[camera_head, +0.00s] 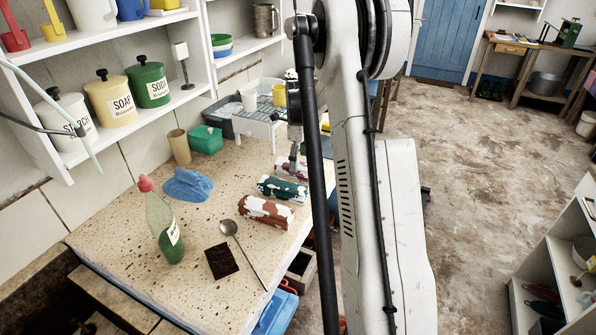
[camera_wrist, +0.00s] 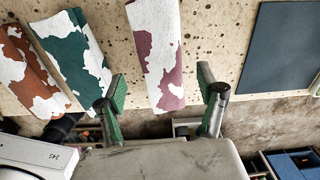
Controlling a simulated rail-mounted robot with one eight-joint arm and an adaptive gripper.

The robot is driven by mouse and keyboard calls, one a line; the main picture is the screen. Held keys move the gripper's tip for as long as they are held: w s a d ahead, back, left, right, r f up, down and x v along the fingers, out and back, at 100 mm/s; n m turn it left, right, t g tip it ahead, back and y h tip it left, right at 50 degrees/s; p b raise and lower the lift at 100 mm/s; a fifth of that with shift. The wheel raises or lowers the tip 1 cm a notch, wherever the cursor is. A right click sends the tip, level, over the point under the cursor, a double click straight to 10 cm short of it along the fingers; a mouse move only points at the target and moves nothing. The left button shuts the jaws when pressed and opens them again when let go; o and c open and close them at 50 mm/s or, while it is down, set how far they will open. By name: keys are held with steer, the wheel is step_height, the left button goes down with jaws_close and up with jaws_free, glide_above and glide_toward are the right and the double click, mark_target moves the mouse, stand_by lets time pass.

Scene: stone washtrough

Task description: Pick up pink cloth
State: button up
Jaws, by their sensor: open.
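The pink cloth, a mauve-pink and white patterned roll (camera_wrist: 155,45), lies on the speckled stone counter in the wrist view. In the head view the pink cloth (camera_head: 286,166) is partly hidden by my gripper and arm. My gripper (camera_wrist: 162,84) is open, with its green-padded fingers on either side of the cloth's near end and apart from it. In the head view my gripper (camera_head: 294,158) is over the cloth, largely hidden behind an arm link.
Beside it lie a green-and-white cloth (camera_wrist: 72,55) and a rust-and-white cloth (camera_wrist: 27,75). A dark blue-grey flat panel (camera_wrist: 280,48) is at right. A bottle (camera_head: 161,226), ladle (camera_head: 230,229) and blue cloth (camera_head: 187,185) occupy the counter (camera_head: 120,235).

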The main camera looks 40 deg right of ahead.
steer(key=f, duration=0.4)
steer(key=shift+w+f, duration=0.2)
steer(key=shift+f, duration=0.2)
steer(key=c, duration=1.4)
